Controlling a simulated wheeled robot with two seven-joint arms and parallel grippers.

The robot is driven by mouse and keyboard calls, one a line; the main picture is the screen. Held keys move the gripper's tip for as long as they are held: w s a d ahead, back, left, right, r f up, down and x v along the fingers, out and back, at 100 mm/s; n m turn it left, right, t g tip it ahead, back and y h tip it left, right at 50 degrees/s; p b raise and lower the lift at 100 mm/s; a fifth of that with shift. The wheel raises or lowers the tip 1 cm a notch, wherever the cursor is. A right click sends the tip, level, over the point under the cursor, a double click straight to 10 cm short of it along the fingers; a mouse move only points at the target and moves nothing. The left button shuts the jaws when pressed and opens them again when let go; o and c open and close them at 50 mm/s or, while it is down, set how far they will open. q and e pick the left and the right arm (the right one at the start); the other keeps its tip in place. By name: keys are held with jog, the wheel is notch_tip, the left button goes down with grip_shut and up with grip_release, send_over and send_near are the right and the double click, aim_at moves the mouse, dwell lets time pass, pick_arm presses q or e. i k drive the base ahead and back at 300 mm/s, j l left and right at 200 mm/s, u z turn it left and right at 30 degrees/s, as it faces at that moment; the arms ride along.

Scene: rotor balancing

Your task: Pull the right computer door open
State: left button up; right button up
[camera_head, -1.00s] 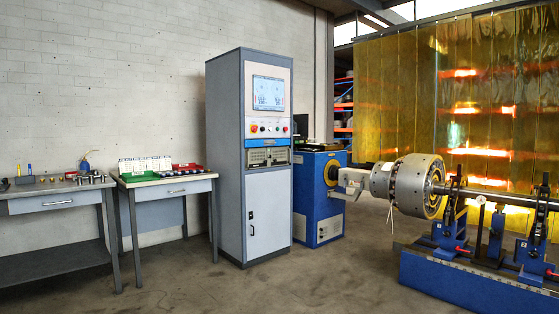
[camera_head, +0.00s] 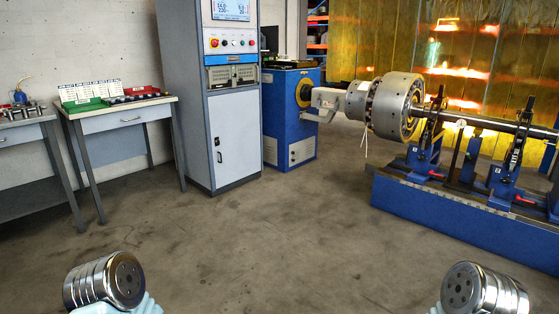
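The grey control cabinet (camera_head: 186,110) stands upright left of the centre. Its tall white lower door (camera_head: 234,130) is shut, with a small handle near its left edge. Above it, under a blue strip, is a computer bay (camera_head: 232,76) with small grey panels side by side. The right panel (camera_head: 246,74) looks closed, but it is too small to be sure. Neither of my grippers shows in the head view. Only two shiny round parts of my arms show at the bottom left and bottom right, well apart from the cabinet.
A table with red and green trays (camera_head: 124,122) stands left of the cabinet. A blue machine (camera_head: 284,123) stands at its right, with a metal rotor (camera_head: 397,105) and shaft on a blue base (camera_head: 451,218). The concrete floor (camera_head: 290,230) in front is clear.

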aim_at(246, 72)
jog(key=i, duration=3.4)
